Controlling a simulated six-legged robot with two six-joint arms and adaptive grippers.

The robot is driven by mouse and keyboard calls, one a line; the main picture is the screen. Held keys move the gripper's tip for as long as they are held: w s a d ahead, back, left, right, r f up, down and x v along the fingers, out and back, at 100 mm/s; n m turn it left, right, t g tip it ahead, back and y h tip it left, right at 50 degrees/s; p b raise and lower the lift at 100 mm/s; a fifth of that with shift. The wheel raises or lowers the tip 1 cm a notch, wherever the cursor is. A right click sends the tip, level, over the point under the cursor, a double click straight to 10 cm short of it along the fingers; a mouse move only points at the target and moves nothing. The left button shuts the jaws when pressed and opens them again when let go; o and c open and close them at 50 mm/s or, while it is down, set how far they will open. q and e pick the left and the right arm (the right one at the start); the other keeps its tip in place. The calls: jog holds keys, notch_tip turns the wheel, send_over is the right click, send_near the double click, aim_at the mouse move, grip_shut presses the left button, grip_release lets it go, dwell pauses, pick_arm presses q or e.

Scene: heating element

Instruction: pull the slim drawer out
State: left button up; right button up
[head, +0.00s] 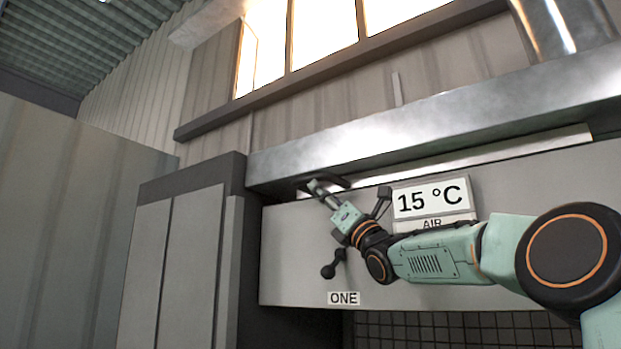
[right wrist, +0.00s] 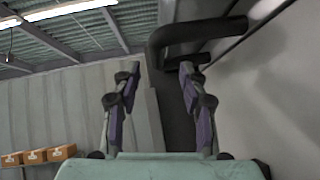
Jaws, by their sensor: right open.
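The slim drawer (head: 480,157) looks like the narrow pale strip beneath the metal ledge, above the grey front panel. A dark handle (head: 338,183) shows near its left end; in the right wrist view the handle is a thick black bent bar (right wrist: 195,33). My right gripper (head: 317,187) is up at this handle in the head view. In the right wrist view the right gripper (right wrist: 158,73) is open, with nothing seen clamped between its fingers. The bar lies beyond the fingertips, towards the right finger; whether they touch I cannot tell. My left gripper is out of view.
A black knobbed lever (head: 335,265) sits above the label ONE (head: 344,298). A sign reading 15 °C (head: 430,199) is behind my right arm. A grey cabinet (head: 190,260) stands left. Boxes (right wrist: 37,155) show far off in the right wrist view.

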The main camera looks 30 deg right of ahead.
aim_at(308, 183)
jog(key=p+x, duration=0.2)
jog(key=x, duration=0.1)
jog(key=p+x, duration=0.1)
jog(key=x, duration=0.1)
jog(key=shift+a+r+p, duration=0.25)
jog(key=shift+a+p, duration=0.05)
jog(key=shift+a, duration=0.15)
jog(key=shift+w+r, duration=0.15)
jog(key=shift+w, duration=0.15)
jog(key=shift+w+d+r+p, duration=0.15)
jog(key=shift+d+p, duration=0.2)
jog(key=shift+p, duration=0.1)
jog(key=shift+a, duration=0.15)
jog(key=shift+a, duration=0.15)
jog(key=shift+c, duration=0.9)
jog(key=shift+w, duration=0.1)
jog(key=c, duration=0.4)
grip_shut()
